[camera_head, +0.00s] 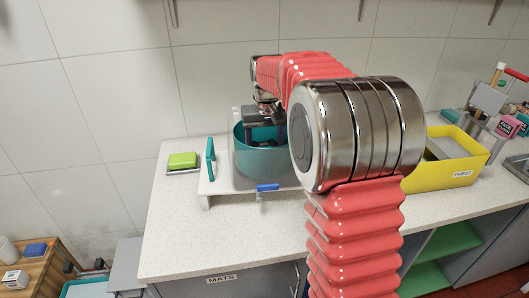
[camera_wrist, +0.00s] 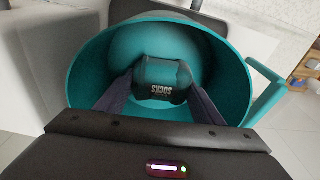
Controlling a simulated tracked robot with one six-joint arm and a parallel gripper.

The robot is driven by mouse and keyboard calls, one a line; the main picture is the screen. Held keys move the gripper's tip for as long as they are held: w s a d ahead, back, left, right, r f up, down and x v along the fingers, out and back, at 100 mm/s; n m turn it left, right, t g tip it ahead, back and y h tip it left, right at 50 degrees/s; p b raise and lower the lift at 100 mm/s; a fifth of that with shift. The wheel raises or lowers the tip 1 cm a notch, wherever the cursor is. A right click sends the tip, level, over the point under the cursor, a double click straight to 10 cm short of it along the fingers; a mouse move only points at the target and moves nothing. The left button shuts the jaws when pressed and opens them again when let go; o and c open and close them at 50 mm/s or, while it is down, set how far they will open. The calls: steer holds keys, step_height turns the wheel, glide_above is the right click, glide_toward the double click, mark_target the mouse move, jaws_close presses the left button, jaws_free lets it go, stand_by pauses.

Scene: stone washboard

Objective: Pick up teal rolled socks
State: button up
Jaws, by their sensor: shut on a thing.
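The teal rolled socks (camera_wrist: 163,80), with a dark band marked "SOCKS", show in the wrist view inside a round teal tub (camera_wrist: 85,75). My gripper (camera_wrist: 160,92) reaches down into the tub, its two dark fingers on either side of the socks and shut on them. In the head view the teal tub (camera_head: 262,160) stands on a pale board on the counter, and my gripper (camera_head: 265,140) is at its mouth. The socks are hidden there by the tub wall and gripper. I cannot tell whether they touch the tub floor.
A green block (camera_head: 182,160) on a tray and an upright teal piece (camera_head: 210,158) stand left of the tub. A blue clip (camera_head: 267,188) is at the board's front. A yellow bin (camera_head: 455,172) stands at right. The counter's front left (camera_head: 175,235) is clear.

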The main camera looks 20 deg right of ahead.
mark_target(265, 144)
steer(key=shift+r, duration=0.1)
step_height(265, 144, up, 10)
steer(key=shift+f, duration=0.1)
stand_by(0.5)
stand_by(0.5)
